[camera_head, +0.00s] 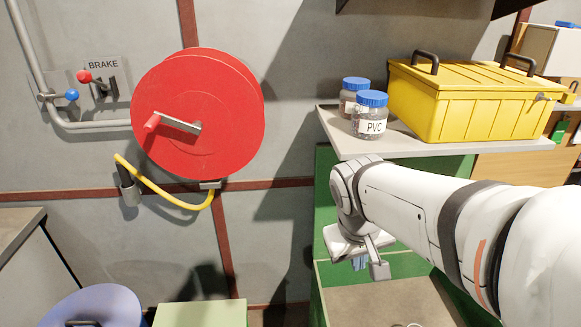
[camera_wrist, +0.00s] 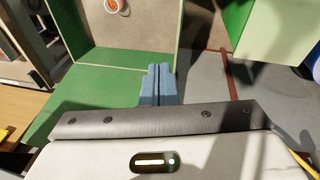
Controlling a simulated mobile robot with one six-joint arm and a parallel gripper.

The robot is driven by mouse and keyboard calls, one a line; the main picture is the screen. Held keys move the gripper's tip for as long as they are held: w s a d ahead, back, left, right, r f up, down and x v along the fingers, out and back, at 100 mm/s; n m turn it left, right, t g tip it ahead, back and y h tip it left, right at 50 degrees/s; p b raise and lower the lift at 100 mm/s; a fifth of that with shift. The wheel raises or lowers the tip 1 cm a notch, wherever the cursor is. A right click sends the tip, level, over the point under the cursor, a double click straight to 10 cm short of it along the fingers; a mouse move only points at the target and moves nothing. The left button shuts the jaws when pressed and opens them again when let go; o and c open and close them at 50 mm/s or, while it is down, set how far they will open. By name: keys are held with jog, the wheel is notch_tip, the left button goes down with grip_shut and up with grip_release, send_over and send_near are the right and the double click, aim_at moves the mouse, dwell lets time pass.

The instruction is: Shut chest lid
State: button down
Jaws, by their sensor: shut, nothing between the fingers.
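A yellow chest (camera_head: 462,103) with two dark handles on top stands on the grey counter at the upper right; its lid looks down. Below the counter is an open-topped green box (camera_head: 405,266) with a beige floor. It also shows in the wrist view (camera_wrist: 112,60). I cannot tell which of these is the task's chest, and no raised lid is clearly visible. My gripper (camera_head: 360,264) points down near the green box's far left part, below the counter edge. Its blue fingers are together and empty in the wrist view (camera_wrist: 158,84). My arm hides part of the green box.
Two blue-capped jars (camera_head: 370,115), one labelled PVC, stand left of the yellow chest. A red reel (camera_head: 198,115) and brake levers are on the wall. A pale green box (camera_head: 200,313) and a blue-lilac round container (camera_head: 95,308) stand lower left.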

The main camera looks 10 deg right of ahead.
jog(key=w+d+f+n+h+b, duration=0.1)
jog(key=w+f+h+b, duration=0.2)
jog(key=w, duration=0.4)
jog(key=w+d+f+n+h+b, duration=0.1)
jog(key=w+f+n+b, duration=0.1)
jog(key=w+f+b, duration=0.3)
jog(key=w+a+f+n+t+h+b, duration=0.1)
jog(key=w+a+f+t+h+b, duration=0.25)
jog(key=w, duration=0.55)
jog(key=w+a+f+n+t+h+b, duration=0.1)
jog(key=w+a+n+t+h+b, duration=0.1)
jog(key=w+a+b, duration=0.5)
jog(key=w+a+f+n+t+h+b, duration=0.1)
jog(key=w+f+t+h+b, duration=0.2)
jog(key=w, duration=0.8)
jog(key=shift+n+y, duration=0.3)
jog(key=shift+y, duration=0.15)
jog(key=b+x, duration=0.1)
jog(key=x, duration=0.2)
jog(key=b+x, duration=0.1)
jog(key=x, duration=0.2)
jog(key=b+x, duration=0.1)
jog(key=x, duration=0.3)
jog(key=shift+r, duration=0.35)
